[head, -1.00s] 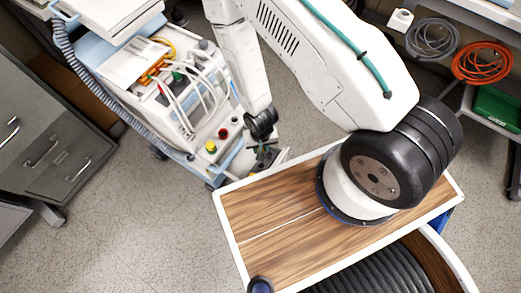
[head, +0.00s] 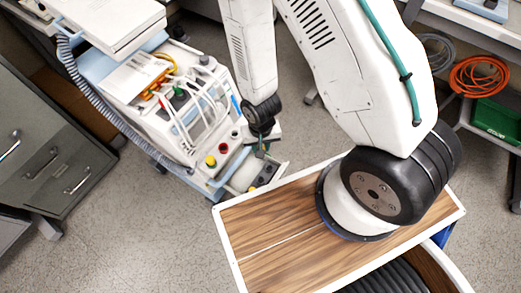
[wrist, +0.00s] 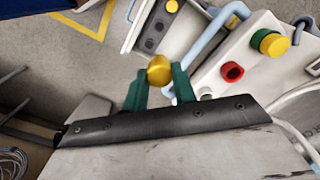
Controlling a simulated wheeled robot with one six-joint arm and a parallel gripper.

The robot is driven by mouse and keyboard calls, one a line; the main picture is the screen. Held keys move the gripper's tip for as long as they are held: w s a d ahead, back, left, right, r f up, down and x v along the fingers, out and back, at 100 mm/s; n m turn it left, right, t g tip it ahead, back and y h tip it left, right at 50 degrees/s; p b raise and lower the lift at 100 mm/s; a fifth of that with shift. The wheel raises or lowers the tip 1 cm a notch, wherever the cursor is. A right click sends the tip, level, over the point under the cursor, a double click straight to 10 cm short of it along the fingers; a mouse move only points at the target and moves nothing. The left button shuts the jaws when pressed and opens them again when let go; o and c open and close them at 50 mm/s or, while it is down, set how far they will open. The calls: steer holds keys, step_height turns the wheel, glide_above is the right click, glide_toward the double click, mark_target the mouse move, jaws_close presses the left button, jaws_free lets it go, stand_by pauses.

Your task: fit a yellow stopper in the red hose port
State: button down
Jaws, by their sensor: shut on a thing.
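My gripper (wrist: 159,85) has green fingers shut on a yellow stopper (wrist: 159,69) that shows between the fingertips in the wrist view. The red hose port (wrist: 231,72) has a dark open centre and sits on the white cart panel, right of the held stopper and apart from it. The red port also shows in the head view (head: 223,148). There, my gripper (head: 260,152) hangs to the right of the port, near an open drawer, and the held stopper cannot be made out.
A yellow stopper (wrist: 274,44) sits on a green-collared port beside the red one. The open drawer (wrist: 148,25) holds dark round slots and another yellow stopper (wrist: 172,6). White hoses (head: 190,110) lie over the cart.

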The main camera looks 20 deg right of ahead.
step_height(320, 180, up, 4)
steer(key=shift+r, duration=0.1)
steer(key=w+a, duration=0.9)
steer(key=a, duration=0.2)
steer(key=shift+f, duration=2.7)
steer(key=shift+s+f, duration=0.1)
steer(key=shift+f, duration=1.45)
steer(key=c, duration=1.1)
jaws_free()
steer(key=shift+o, duration=0.2)
